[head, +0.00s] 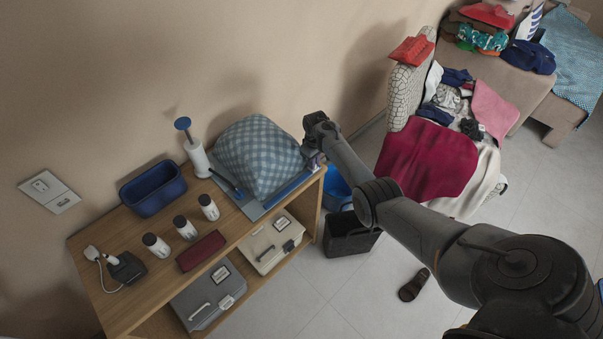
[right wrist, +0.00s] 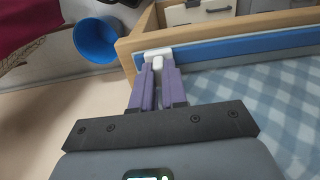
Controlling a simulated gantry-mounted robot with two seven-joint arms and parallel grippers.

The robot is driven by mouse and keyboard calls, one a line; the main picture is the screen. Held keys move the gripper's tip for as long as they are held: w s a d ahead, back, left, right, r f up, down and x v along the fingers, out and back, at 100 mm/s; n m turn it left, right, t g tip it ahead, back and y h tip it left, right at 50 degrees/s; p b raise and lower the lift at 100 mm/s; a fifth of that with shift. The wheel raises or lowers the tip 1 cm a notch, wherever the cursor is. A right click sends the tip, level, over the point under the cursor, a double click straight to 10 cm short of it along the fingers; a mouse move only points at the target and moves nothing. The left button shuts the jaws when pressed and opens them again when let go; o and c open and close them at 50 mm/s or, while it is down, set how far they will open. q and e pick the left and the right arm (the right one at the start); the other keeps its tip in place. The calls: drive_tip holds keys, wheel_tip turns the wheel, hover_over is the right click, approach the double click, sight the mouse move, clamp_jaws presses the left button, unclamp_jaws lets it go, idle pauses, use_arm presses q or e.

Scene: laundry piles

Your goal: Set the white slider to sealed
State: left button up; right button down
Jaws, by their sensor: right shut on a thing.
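The bag with blue-and-white checked fabric (head: 258,152) lies puffed up at the right end of the wooden shelf unit. Its blue seal strip (head: 287,190) runs along its front edge and also crosses the right wrist view (right wrist: 240,43). The white slider (right wrist: 157,52) sits at the strip's left end in that view, by the shelf's corner. My right gripper (head: 314,162) is at the bag's right end, its purple fingers (right wrist: 157,82) shut on the slider. In the head view the gripper hides the slider. My left gripper is not in view.
A white hand pump (head: 197,158) with a blue handle stands left of the bag. A blue bin (head: 153,189), several small bottles (head: 186,228) and a dark red case (head: 201,251) are on the top. A blue bucket (right wrist: 96,40) is on the floor beside the shelf.

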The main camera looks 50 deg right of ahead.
drive_tip(key=shift+s+d+f, duration=0.1)
drive_tip(key=shift+d, duration=0.55)
drive_tip(key=c, duration=1.5)
unclamp_jaws()
drive_tip(key=o, duration=0.4)
drive_tip(key=shift+d, duration=0.2)
drive_tip(key=shift+c, duration=0.2)
drive_tip(key=shift+a, duration=0.1)
drive_tip(key=shift+r, duration=0.65)
wheel_tip(320, 180, up, 10)
drive_tip(key=p, duration=0.2)
drive_tip(key=shift+f, duration=0.15)
